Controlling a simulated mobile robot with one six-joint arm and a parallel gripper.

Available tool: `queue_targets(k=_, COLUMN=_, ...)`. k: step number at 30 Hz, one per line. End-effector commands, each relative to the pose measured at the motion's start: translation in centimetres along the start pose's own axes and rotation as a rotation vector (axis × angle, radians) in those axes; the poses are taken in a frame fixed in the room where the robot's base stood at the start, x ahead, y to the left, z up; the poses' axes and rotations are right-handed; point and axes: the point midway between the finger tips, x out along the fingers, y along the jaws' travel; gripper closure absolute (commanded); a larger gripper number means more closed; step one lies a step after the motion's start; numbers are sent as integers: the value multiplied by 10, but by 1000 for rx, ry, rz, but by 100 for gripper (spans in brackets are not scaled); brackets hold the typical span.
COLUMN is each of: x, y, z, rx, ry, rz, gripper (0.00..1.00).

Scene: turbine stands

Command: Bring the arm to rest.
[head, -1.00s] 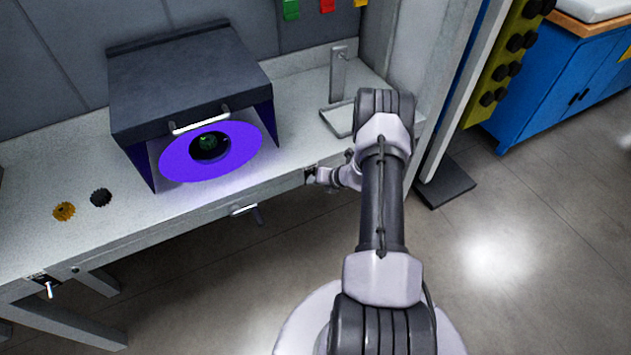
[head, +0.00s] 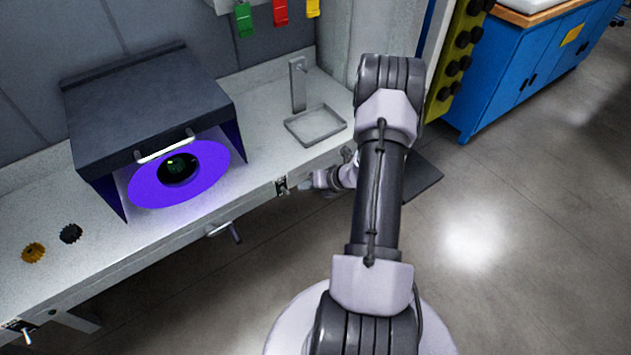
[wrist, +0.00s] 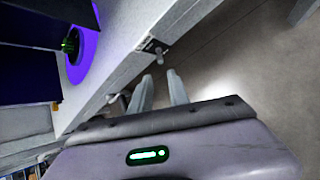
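My arm stretches forward from the bottom of the head view, bent at the elbow. My gripper (head: 308,184) is small there and partly hidden by the arm, low beside the front edge of the grey workbench (head: 245,165). In the wrist view my gripper (wrist: 160,78) has its two fingers apart with only floor between them, so it is open and empty. The fingers point toward a small switch (wrist: 156,47) on the bench front and appear apart from it.
A dark hooded box (head: 150,100) stands over a purple-lit disc (head: 212,180) on the bench. A yellow gear (head: 33,252), a dark gear (head: 70,233) and a grey tray stand (head: 317,126) are also there. A blue cabinet (head: 530,70) stands back right. Floor on the right is clear.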

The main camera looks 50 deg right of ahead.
Motion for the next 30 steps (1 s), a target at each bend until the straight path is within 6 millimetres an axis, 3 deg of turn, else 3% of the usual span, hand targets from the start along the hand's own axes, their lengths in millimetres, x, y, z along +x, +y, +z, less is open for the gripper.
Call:
queue_targets(k=3, x=-26, y=1, z=1, rx=1, ry=-2, rz=-1, gripper=78)
queue_targets(k=6, x=-35, y=0, z=0, rx=1, ry=-1, rz=0, gripper=78)
queue_targets(k=20, x=-38, y=0, z=0, rx=-2, ry=0, rz=1, gripper=78)
queue_targets(k=22, x=-38, y=11, z=4, rx=-53, ry=7, rz=12, gripper=78)
queue_targets(k=23, x=-39, y=23, z=8, rx=-107, ry=13, rz=24, gripper=78)
queue_targets(k=26, x=-48, y=97, z=21, rx=-458, ry=54, rz=102, gripper=78)
queue_targets(k=28, x=-63, y=170, z=15, rx=-815, ry=93, rz=182, gripper=78)
queue_targets(k=30, x=-86, y=239, z=-8, rx=-1201, ry=127, rz=264, gripper=78)
